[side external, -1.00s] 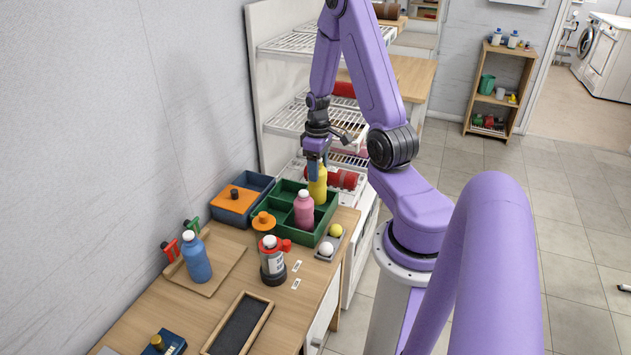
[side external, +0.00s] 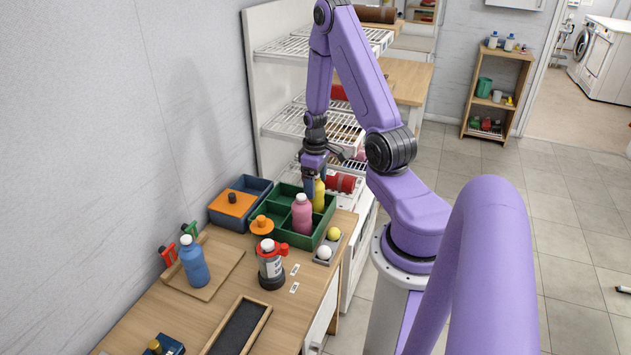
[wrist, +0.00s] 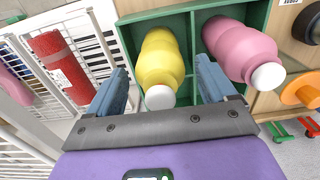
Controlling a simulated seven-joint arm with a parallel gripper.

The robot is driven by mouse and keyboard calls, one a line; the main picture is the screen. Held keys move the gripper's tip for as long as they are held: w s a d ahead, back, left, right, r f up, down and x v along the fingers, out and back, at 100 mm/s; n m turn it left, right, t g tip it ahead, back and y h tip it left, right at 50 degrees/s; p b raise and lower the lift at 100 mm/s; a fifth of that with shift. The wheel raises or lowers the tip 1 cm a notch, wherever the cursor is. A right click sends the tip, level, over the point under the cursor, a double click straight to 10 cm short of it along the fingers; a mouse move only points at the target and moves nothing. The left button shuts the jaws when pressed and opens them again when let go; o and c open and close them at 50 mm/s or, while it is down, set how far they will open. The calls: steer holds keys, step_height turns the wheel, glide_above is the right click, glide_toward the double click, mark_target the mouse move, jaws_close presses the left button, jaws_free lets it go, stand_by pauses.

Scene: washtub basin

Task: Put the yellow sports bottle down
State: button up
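The yellow sports bottle (side external: 319,196) is upright in a compartment of the green divided tray (side external: 284,233), behind the pink bottle (side external: 302,214). In the wrist view the yellow bottle (wrist: 161,62) has a white cap and sits in the compartment beside the pink bottle (wrist: 240,50), with a green divider between them. My gripper (side external: 315,180) is at the bottle's upper part. In the wrist view its two blue fingers (wrist: 162,88) stand on either side of the bottle, with visible gaps. The bottle's base is hidden in the side view.
A small grey holder with two balls (side external: 329,244) is right of the tray. A blue bin with an orange lid (side external: 235,203), an orange knob-like piece (side external: 262,225) and a red-handled container (side external: 270,264) are close by. A wire shelf with a red roll (wrist: 60,68) lies beyond.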

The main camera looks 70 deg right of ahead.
step_height(320, 180, up, 11)
steer(key=shift+f, duration=0.2)
steer(key=shift+a+r, duration=0.1)
steer(key=shift+r, duration=0.75)
steer(key=w+a+r+n, duration=0.1)
steer(key=a+r+n, duration=0.15)
steer(key=a, duration=0.75)
steer(key=a+r+n, duration=0.2)
steer(key=a+n, duration=0.1)
steer(key=a, duration=0.7)
steer(key=s+a+r+n, duration=0.3)
steer(key=s+a+n, duration=0.4)
steer(key=s+a, duration=0.4)
steer(key=s, duration=0.4)
steer(key=shift+s+a+r, duration=0.15)
steer(key=shift+a+r, duration=0.05)
steer(key=shift+a, duration=0.2)
